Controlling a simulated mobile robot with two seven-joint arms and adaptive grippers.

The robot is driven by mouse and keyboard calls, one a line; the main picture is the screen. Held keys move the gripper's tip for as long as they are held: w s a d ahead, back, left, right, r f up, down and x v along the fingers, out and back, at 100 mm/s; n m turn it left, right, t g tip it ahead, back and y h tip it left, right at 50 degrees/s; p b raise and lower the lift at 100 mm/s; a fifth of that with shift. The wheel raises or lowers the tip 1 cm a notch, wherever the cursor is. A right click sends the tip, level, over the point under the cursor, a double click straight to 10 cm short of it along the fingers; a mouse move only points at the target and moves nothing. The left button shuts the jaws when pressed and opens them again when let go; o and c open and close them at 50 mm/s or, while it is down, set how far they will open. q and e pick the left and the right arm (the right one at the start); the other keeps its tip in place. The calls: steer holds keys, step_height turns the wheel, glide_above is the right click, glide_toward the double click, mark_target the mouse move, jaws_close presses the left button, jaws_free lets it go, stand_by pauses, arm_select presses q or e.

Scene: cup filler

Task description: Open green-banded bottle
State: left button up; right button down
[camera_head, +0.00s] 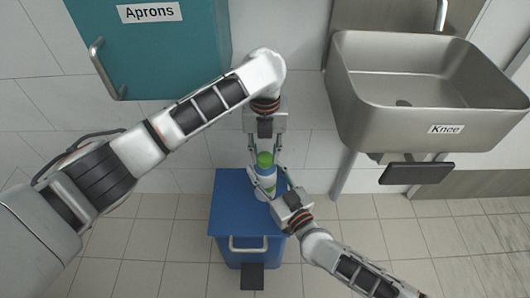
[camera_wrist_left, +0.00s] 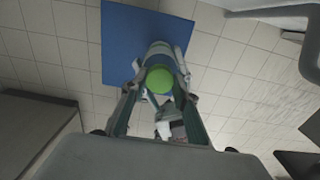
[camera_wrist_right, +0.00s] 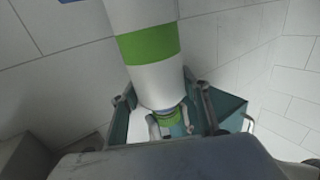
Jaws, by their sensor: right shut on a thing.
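The bottle (camera_head: 266,177) is upright above the blue bin, white with a green cap (camera_head: 264,159). Its green band (camera_wrist_right: 149,44) shows in the right wrist view. My right gripper (camera_head: 270,184) comes from the lower right and is shut on the bottle's body. My left gripper (camera_head: 264,152) points down from above, with its fingers on either side of the cap. In the left wrist view the cap (camera_wrist_left: 158,80) lies between the open fingers, with gaps beside it. The bottle's lower end is hidden in the head view.
A blue bin (camera_head: 232,205) with a front handle and pedal stands below. A steel sink (camera_head: 425,85) labelled Knee hangs at the right. A teal cabinet (camera_head: 150,60) labelled Aprons is on the wall at the left. The tiled floor around is clear.

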arm_select(q)
steer(key=n, duration=0.6)
steer(key=shift+n, duration=0.4)
steer(key=o, duration=1.2)
steer(key=shift+r, duration=2.3)
steer(key=shift+c, duration=0.2)
step_height(320, 180, up, 3)
steer(key=shift+r+m, duration=0.1)
steer(key=shift+m, duration=0.9)
steer(key=shift+f, duration=3.9)
